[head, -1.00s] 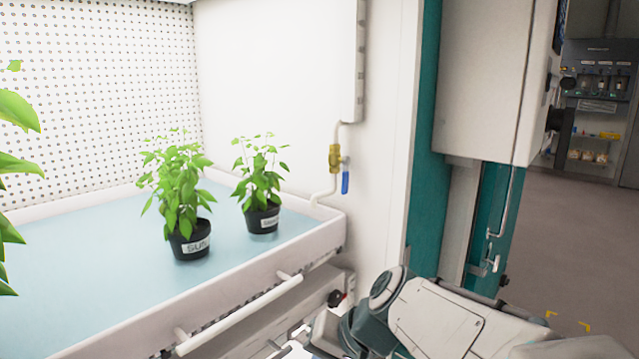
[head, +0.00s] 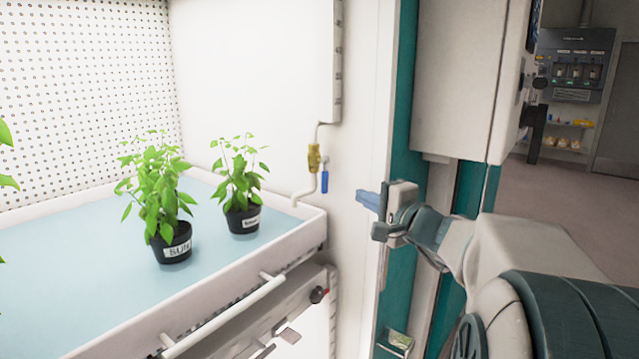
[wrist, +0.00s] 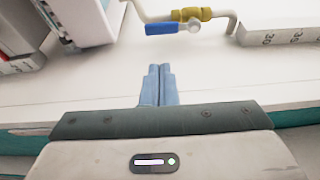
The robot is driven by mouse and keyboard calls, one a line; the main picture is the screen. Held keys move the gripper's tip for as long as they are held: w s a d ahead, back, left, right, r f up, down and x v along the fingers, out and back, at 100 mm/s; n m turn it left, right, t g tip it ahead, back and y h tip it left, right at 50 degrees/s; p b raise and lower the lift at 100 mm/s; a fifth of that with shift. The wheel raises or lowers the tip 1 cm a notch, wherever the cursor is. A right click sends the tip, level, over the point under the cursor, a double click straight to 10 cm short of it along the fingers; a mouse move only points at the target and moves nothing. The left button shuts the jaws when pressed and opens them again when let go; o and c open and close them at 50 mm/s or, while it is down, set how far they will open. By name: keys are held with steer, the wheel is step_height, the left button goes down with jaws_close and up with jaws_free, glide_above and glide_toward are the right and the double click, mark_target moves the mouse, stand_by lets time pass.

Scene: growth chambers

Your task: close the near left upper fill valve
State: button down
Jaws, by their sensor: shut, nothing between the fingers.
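The fill valve is a brass body (head: 314,158) on a white pipe at the chamber's side wall, with a blue lever handle (head: 325,182) hanging straight down beside the pipe. In the wrist view the brass body (wrist: 192,14) and blue handle (wrist: 166,28) lie ahead of the fingers, near the top of the picture. My gripper (head: 364,200) is to the right of the handle in the head view, its blue fingers pointing left toward it. The wrist view shows the fingers (wrist: 158,84) together and empty, with a gap to the handle.
A white tray (head: 239,277) with blue lining holds two potted plants (head: 172,243) (head: 243,217). A white rail (head: 222,318) runs along its front. A teal door post (head: 402,130) and a grey cabinet (head: 457,80) stand right.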

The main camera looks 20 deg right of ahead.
mark_target(337, 184)
steer(key=shift+w, duration=0.1)
steer(key=p+x, duration=0.3)
steer(key=x, duration=0.6)
steer(key=shift+w+a, duration=0.15)
steer(key=shift+w, duration=0.25)
steer(key=shift+a, duration=0.2)
